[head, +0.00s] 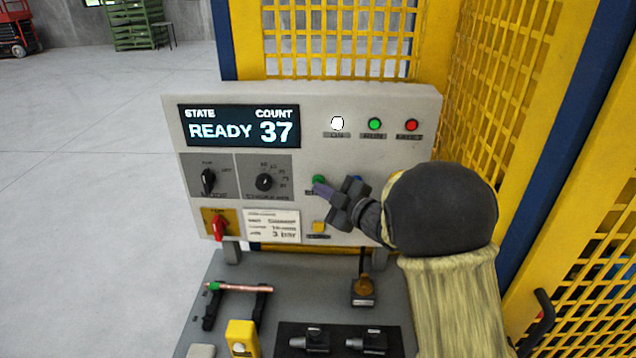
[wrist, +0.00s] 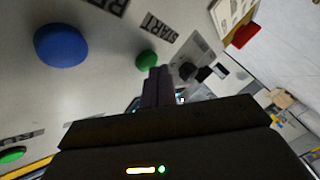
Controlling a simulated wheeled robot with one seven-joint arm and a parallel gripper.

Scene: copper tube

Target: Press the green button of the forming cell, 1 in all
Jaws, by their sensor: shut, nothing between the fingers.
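The green button (head: 319,180) sits on the light grey control panel (head: 320,160), left of a blue button (head: 357,179). In the wrist view the green button (wrist: 147,58) lies beside a START label. My gripper (head: 322,189) is shut and empty, its fingertips right in front of the green button and slightly below its middle. In the wrist view the shut fingertips (wrist: 160,72) appear just beside the button's lower edge. I cannot tell whether they touch it. The display (head: 239,126) reads STATE READY, COUNT 37.
White, green and red lamps (head: 375,124) line the panel's top right. Two black rotary knobs (head: 264,182), a red switch (head: 219,224) and a yellow button (head: 319,227) are nearby. A copper tube (head: 245,288) rests on a holder below. Yellow mesh guarding (head: 500,90) stands behind and right.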

